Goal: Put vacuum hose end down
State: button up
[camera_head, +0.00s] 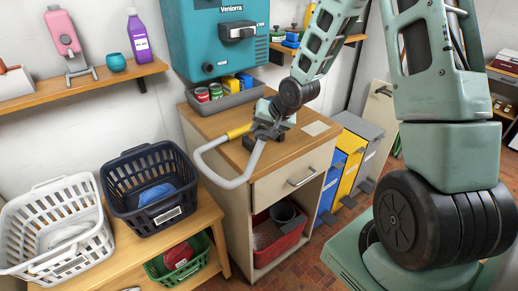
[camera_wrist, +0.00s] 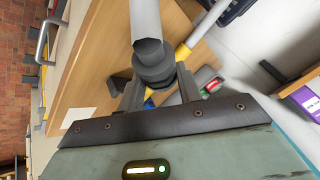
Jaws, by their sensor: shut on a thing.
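The vacuum hose (camera_head: 226,183) is a pale grey tube that loops out past the front-left edge of the wooden cabinet top (camera_head: 290,146). One side of the loop meets a yellow piece (camera_head: 238,131) over the cabinet top. The other side rises to my gripper (camera_head: 266,132). In the wrist view, my gripper (camera_wrist: 157,82) is shut on a dark collar (camera_wrist: 151,58) at the hose end, and the grey tube (camera_wrist: 145,18) runs away from it. The yellow piece (camera_wrist: 184,51) shows just beyond. Whether the collar touches the cabinet top is hard to tell.
A grey bin of cans and boxes (camera_head: 226,104) stands at the back of the cabinet top, under a teal wall unit (camera_head: 210,38). Dark (camera_head: 140,205) and white (camera_head: 30,262) baskets stand on a lower bench at left. The cabinet top's right side looks mostly clear.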

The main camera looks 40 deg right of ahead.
jog(key=shift+f, duration=2.75)
jog(key=shift+f, duration=0.15)
jog(key=o, duration=1)
